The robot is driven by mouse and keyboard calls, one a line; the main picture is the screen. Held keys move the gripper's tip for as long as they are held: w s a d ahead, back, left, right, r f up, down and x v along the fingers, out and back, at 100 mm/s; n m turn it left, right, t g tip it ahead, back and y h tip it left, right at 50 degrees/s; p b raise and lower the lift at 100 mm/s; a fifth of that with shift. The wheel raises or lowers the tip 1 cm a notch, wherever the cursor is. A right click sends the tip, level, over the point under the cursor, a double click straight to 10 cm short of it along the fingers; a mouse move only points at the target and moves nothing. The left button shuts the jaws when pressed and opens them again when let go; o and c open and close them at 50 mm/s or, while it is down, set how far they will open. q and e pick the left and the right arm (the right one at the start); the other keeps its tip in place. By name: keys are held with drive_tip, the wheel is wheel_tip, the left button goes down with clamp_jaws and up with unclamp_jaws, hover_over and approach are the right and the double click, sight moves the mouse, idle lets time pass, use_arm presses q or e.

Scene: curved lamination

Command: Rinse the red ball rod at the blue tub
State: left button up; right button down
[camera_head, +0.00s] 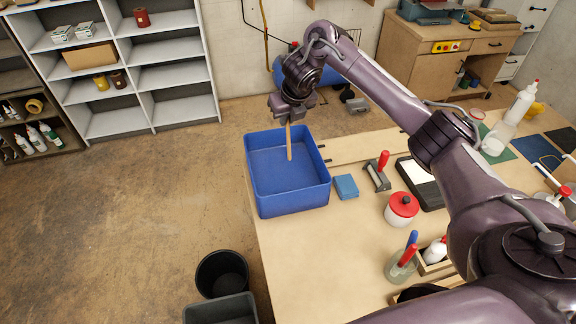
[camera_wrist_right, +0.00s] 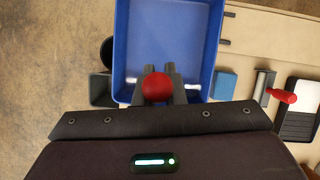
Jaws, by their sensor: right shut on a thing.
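The blue tub (camera_head: 260,195) stands open at the far left corner of the workbench. My right gripper (camera_head: 291,118) is above its back part, shut on the red ball rod (camera_head: 289,145). The rod's tan shaft hangs nearly upright, its lower end inside the tub's outline. I cannot tell whether the tip touches the tub's floor or any water. In the wrist view the rod's red ball (camera_wrist_right: 156,87) sits between my right gripper's fingers (camera_wrist_right: 158,85), with the blue tub (camera_wrist_right: 210,50) below. My left gripper is not in view.
A blue sponge (camera_head: 346,186) lies just right of the tub. Further right are a red-handled tool (camera_head: 378,172), a red-lidded jar (camera_head: 402,208) and a glass with red and blue handles (camera_head: 401,265). Dark bins (camera_head: 222,272) stand on the floor.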

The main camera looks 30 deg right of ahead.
wheel_tip(320, 180, up, 2)
drive_tip(key=shift+d+r, duration=0.1)
drive_tip(key=shift+r, duration=0.9)
